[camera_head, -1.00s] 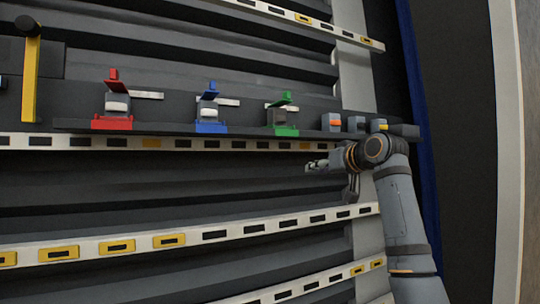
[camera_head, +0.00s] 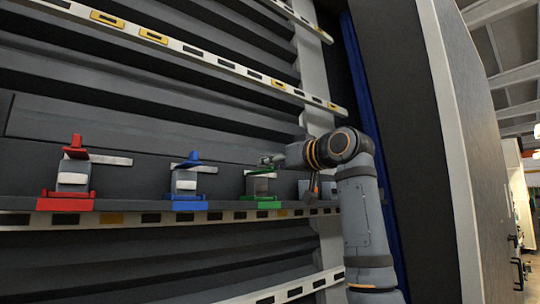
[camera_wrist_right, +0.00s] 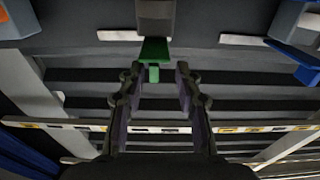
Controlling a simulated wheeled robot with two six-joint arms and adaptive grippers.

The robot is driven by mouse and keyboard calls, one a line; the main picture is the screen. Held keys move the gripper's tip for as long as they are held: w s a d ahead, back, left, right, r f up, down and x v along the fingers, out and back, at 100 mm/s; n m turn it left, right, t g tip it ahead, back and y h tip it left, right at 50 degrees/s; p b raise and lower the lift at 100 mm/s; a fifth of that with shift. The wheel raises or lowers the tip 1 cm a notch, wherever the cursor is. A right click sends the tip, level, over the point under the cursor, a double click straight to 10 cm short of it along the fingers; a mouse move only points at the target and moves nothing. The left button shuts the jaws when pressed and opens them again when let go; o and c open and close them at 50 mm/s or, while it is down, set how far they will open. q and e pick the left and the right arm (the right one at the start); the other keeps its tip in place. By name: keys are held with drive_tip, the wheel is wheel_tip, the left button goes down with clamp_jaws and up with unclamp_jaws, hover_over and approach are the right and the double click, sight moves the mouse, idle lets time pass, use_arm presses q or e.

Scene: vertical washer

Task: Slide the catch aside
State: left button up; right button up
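Three catches stand in a row on a dark ledge: a red one (camera_head: 67,204), a blue one (camera_head: 186,205) and a green one (camera_head: 268,201). Each has a coloured base, a grey block and a coloured lever. My right gripper (camera_head: 266,159) is at the top of the green catch and hides most of its lever. In the right wrist view, the green lever (camera_wrist_right: 155,48) shows between and just beyond the fingertips of the open right gripper (camera_wrist_right: 157,73). The fingers look apart from it. The blue lever (camera_wrist_right: 292,52) is at the right there. My left gripper is not in view.
Pale bars (camera_head: 110,159) lie behind the catches. A slotted white rail (camera_head: 130,218) runs below the ledge. Small grey blocks right of the green catch are partly hidden by my right arm. A dark wall panel (camera_head: 410,110) stands at the right.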

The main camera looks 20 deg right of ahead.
drive_tip(key=shift+w+d, duration=0.3)
drive_tip(key=shift+w, duration=0.2)
drive_tip(key=shift+a, duration=0.25)
drive_tip(key=c, duration=0.5)
drive_tip(key=shift+d, duration=0.1)
clamp_jaws()
